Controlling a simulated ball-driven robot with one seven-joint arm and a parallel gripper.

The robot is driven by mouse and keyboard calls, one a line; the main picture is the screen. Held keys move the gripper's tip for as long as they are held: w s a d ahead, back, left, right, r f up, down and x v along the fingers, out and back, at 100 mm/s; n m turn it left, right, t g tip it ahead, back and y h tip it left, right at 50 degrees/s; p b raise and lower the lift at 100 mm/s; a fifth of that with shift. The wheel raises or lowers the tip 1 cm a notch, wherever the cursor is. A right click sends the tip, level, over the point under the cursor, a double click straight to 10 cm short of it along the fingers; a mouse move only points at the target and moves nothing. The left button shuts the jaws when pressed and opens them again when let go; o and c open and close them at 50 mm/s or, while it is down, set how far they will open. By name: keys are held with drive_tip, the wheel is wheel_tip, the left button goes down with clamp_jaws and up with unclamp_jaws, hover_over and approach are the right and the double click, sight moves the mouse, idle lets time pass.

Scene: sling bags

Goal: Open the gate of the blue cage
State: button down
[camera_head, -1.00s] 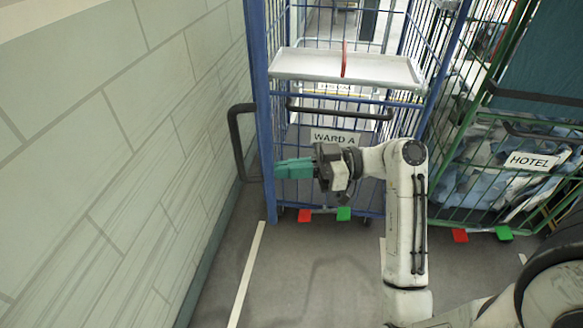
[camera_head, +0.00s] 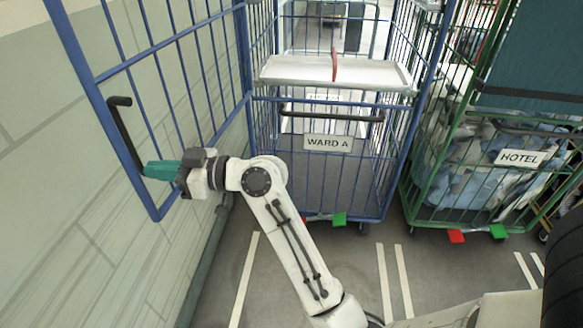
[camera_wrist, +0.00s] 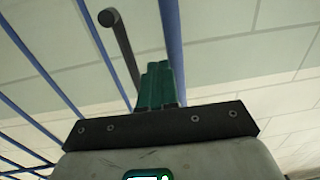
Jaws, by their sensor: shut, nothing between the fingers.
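The blue cage (camera_head: 411,115) stands at the centre with a WARD A sign (camera_head: 328,143). Its blue barred gate (camera_head: 87,78) stands swung wide out to the left, near the wall, and the cage front is open. The gate has a black handle (camera_head: 125,135) by its outer post. My gripper (camera_head: 150,169) has teal fingers that are shut with nothing held between them. They are at the lower part of the handle; whether they touch it is unclear. In the wrist view the shut fingers (camera_wrist: 158,85) are just right of the handle (camera_wrist: 120,48), among blue gate bars.
A pale tiled wall (camera_head: 40,200) runs along the left, close behind the gate. A white shelf (camera_head: 300,70) with a red strip sits in the blue cage. A green cage (camera_head: 445,224) with a HOTEL sign stands to the right. Grey floor (camera_head: 285,285) in front is clear.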

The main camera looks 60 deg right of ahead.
drive_tip(key=x, duration=0.2)
drive_tip(key=b+x, duration=0.1)
drive_tip(key=x, duration=0.4)
drive_tip(key=shift+w+d, duration=0.25)
drive_tip(key=shift+w, duration=0.1)
drive_tip(key=shift+s, duration=0.1)
